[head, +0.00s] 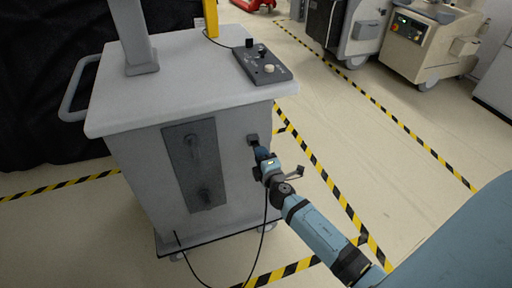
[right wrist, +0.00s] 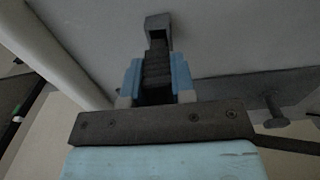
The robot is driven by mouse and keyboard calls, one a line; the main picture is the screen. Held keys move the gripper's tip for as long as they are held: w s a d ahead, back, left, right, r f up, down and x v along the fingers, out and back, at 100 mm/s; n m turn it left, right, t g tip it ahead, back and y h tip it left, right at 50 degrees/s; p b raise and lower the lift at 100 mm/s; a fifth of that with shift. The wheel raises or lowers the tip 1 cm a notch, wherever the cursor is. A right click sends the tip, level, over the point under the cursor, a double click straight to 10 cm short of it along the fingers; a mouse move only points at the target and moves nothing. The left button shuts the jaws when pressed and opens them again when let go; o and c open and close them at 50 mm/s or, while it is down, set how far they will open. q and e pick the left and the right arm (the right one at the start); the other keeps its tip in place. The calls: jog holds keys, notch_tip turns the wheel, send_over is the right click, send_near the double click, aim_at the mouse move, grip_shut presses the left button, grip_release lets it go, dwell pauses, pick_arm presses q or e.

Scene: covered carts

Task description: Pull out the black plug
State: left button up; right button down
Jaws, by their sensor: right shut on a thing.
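A grey cart (head: 222,175) stands in the middle of the head view, with a small dark socket (head: 252,140) on its front side. My right gripper (head: 261,154) is at this socket, shut on the black plug. In the right wrist view, the ribbed black plug (right wrist: 158,62) sits between the blue fingers of my right gripper (right wrist: 158,80). Its far end meets the grey socket box (right wrist: 157,24); how deep it sits cannot be told. A black cable (head: 266,225) hangs below the gripper and curves along the floor. My left gripper is not in view.
A dark panel with two knobs (head: 196,165) is on the cart's front, left of the socket. A control box (head: 262,67) lies on the cart top. Floor to the right is clear, with yellow-black tape lines (head: 330,180). Other machines (head: 430,45) stand behind.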

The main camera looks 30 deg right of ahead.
jog(key=shift+v, duration=1.05)
jog(key=shift+s, duration=0.2)
jog(key=shift+r, duration=0.1)
